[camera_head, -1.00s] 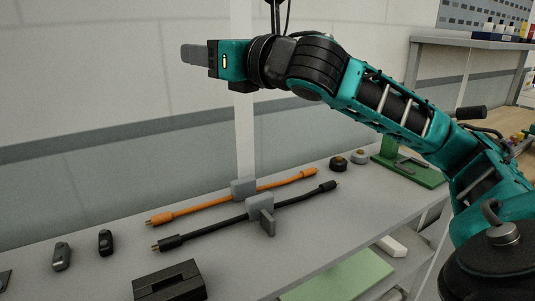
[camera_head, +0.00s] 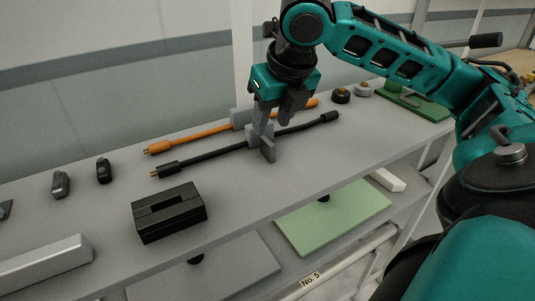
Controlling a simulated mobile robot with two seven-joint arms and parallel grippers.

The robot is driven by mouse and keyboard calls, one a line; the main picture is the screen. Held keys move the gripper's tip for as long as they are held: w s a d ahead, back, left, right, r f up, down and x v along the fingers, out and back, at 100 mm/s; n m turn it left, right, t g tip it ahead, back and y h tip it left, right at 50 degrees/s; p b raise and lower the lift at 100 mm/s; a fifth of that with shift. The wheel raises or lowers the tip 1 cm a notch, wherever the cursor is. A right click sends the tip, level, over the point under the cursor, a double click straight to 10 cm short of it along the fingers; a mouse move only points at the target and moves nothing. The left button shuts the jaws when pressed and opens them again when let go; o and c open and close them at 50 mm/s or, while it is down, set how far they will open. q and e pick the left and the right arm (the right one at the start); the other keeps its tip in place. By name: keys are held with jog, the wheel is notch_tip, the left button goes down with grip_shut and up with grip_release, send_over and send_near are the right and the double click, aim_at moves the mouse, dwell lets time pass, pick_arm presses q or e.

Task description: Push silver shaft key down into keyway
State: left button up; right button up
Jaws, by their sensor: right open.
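A black block (camera_head: 150,226) with a long slot in its top stands near the shelf's front edge, left of centre; the slot looks like the keyway. A long silver bar (camera_head: 45,262) lies at the lower left, cut off by the frame edge; I cannot tell whether it is the shaft key. No key shows in the slot. My right gripper (camera_head: 276,120) is open and points down over the black cable's grey holder, well to the right of the black block. I cannot tell whether its fingers touch the holder. My left gripper is out of view.
An orange cable (camera_head: 192,137) and a black cable (camera_head: 215,154) lie across the grey shelf (camera_head: 120,180) in grey holders. Two small dark parts (camera_head: 104,170) sit at the left. A green stand (camera_head: 415,100) is at the far right. Pale panels (camera_head: 335,215) lie on the level below.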

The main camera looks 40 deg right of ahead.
aim_at(267, 141)
jog(key=shift+x, duration=0.8)
jog(key=x, duration=0.1)
jog(key=b+x, duration=0.1)
jog(key=x, duration=0.1)
jog(key=b+x, duration=0.1)
jog(key=x, duration=0.1)
jog(key=shift+s+f, duration=0.25)
jog(key=shift+r, duration=0.1)
grip_shut()
